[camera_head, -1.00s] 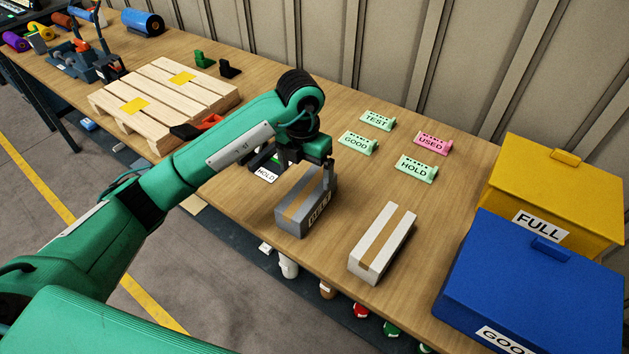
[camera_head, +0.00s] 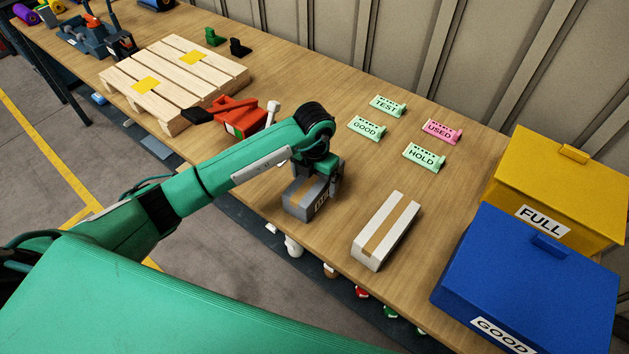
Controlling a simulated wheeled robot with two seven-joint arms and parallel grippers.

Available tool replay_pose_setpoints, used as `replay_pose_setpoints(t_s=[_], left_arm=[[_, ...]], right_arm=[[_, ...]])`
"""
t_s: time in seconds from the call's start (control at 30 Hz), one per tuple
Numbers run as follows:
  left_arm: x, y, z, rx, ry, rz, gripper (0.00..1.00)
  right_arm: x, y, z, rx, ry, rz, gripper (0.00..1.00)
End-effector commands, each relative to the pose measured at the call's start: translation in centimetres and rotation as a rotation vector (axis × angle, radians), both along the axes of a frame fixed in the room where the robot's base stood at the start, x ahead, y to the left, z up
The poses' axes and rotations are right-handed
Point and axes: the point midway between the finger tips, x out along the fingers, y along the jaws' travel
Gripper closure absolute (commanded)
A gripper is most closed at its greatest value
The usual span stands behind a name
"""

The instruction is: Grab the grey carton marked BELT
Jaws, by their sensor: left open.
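The grey carton (camera_head: 298,205) with a brown tape strip stands on the wooden table, near its front edge. A label shows on its right end, partly covered and hard to read. My left gripper (camera_head: 318,187) is open, low over the carton's right and back part. One finger shows at the carton's right back side; the other is hidden, so I cannot tell if they touch it. A white carton (camera_head: 385,231) with a tape strip stands to the right. My right gripper is not in view.
Blue (camera_head: 530,280) and yellow (camera_head: 563,185) boxes stand at the right. Small sign stands, such as the green HOLD stand (camera_head: 425,157), are behind the cartons.

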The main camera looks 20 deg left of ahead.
Motion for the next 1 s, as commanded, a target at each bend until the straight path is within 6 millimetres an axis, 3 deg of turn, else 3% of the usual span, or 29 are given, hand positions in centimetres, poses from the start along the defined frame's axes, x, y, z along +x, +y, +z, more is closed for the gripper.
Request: replay_pose_setpoints(t_s=[0.03,0.2,0.47,0.8,1.0], left_arm=[[-0.2,-0.2,-0.3,-0.002,0.005,0.0,0.06],[-0.1,0.0,-2.3,-0.001,0.001,0.001,0.06],[0.0,0.0,-2.6,0.0,-0.001,0.0,0.06],[0.0,0.0,-2.6,0.0,-0.001,0.001,0.73],[0.0,0.0,-2.5,-0.002,-0.003,0.001,0.75]], right_arm=[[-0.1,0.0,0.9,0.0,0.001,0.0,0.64],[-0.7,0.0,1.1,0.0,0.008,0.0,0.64],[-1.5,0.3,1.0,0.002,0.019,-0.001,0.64],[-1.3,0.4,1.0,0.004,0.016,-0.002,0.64],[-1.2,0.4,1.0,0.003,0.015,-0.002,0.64]])
